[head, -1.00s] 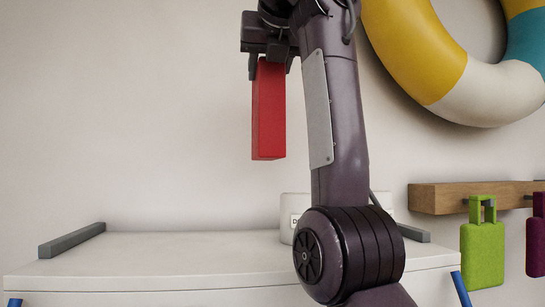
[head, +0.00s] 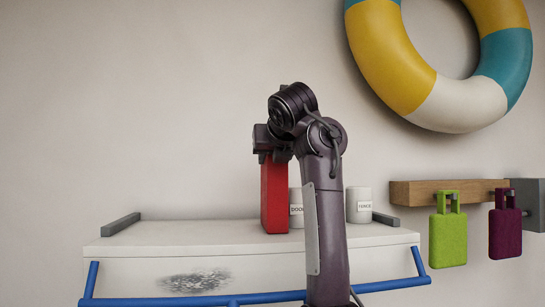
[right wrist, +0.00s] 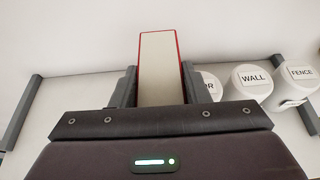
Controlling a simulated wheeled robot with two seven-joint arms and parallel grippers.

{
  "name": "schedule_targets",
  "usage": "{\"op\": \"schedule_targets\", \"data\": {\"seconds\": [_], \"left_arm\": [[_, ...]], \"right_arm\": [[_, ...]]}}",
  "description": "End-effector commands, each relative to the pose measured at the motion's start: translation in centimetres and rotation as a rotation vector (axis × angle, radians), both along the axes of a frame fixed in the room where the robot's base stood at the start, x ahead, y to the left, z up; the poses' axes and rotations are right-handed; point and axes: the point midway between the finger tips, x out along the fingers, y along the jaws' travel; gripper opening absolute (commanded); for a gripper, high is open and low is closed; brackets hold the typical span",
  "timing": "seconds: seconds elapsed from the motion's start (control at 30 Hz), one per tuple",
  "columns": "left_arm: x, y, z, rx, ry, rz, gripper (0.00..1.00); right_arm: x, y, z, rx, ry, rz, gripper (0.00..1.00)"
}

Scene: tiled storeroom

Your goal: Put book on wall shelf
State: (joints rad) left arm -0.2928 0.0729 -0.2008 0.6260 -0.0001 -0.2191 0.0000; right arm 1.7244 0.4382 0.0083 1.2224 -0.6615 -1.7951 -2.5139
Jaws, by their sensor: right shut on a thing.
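The red book (head: 274,198) is upright, held from above by my right gripper (head: 274,155). Its lower end is at the white wall shelf's top (head: 190,234), left of the canisters; I cannot tell whether it touches. In the right wrist view the book (right wrist: 160,65) shows a pale face with red edges between the two dark fingers, and the shelf (right wrist: 70,100) lies beyond. My left gripper is not in view.
White labelled canisters stand on the shelf: one by the book (head: 296,208), FENCE (head: 359,205), and WALL (right wrist: 250,82). Grey end bars (head: 120,224) edge the shelf. A blue rail (head: 260,298) runs in front. The shelf's left part is clear.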

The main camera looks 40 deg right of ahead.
Motion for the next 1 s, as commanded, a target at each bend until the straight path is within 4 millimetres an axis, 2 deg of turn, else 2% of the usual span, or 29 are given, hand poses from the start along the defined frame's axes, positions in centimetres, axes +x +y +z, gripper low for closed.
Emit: {"op": "schedule_targets", "data": {"seconds": [0.13,0.33,0.37,0.5,0.87,1.0], "left_arm": [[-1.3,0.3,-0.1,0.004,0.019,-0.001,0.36],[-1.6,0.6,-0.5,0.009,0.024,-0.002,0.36],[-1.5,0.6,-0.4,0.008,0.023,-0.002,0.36],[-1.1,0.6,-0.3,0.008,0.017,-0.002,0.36],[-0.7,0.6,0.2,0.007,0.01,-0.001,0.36],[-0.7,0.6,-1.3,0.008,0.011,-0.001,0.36]], "right_arm": [[0.0,0.0,0.1,0.0,-0.003,0.001,0.0],[0.0,0.0,-0.3,0.0,-0.003,0.001,0.0],[0.0,0.0,-0.3,0.001,-0.001,0.001,0.44],[0.0,0.0,-0.2,0.0,0.0,0.001,0.62],[0.0,0.0,0.3,0.0,-0.001,0.001,0.63],[-1.5,1.1,0.5,0.001,-0.006,0.004,0.63]]}}
